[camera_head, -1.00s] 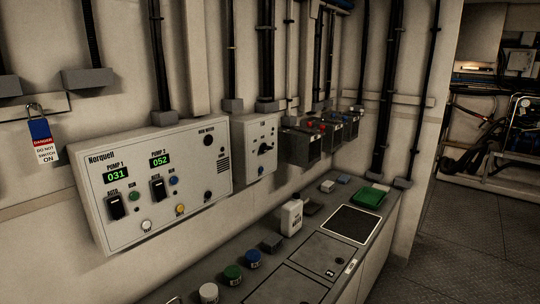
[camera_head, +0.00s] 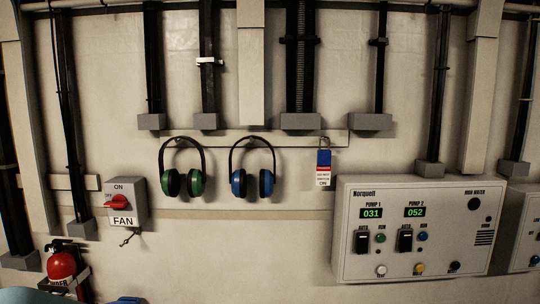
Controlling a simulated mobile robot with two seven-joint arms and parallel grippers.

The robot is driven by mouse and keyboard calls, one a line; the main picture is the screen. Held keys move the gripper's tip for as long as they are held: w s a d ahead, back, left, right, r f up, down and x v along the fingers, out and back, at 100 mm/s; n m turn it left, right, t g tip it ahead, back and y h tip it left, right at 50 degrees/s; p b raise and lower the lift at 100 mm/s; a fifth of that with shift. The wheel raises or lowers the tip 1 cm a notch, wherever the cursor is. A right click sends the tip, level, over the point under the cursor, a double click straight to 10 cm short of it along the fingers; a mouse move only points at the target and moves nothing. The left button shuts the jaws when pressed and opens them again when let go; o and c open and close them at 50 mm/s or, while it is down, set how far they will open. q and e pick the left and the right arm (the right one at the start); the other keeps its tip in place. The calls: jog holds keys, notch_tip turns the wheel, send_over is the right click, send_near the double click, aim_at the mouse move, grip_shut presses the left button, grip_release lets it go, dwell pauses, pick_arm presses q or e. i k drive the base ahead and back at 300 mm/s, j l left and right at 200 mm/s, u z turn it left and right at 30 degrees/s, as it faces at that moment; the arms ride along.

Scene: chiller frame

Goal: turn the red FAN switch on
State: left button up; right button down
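The red FAN switch (camera_head: 117,202) is a red rotary handle on a grey wall box (camera_head: 128,190) at the left of the head view. The box has ON printed at the top, OFF at the upper left of the handle, and a FAN label (camera_head: 122,221) below. The handle lies roughly sideways, with its left end near the OFF mark. A small item (camera_head: 130,236) hangs under the box. Neither of my grippers shows in the view.
Green earmuffs (camera_head: 182,182) and blue earmuffs (camera_head: 252,182) hang right of the box. A danger tag (camera_head: 323,167) hangs beside the Norquell panel (camera_head: 455,250). A red extinguisher (camera_head: 61,266) stands below left of the box. The wall in front of the switch looks clear.

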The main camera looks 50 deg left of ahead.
aim_at(119, 201)
jog(key=u, duration=2.7)
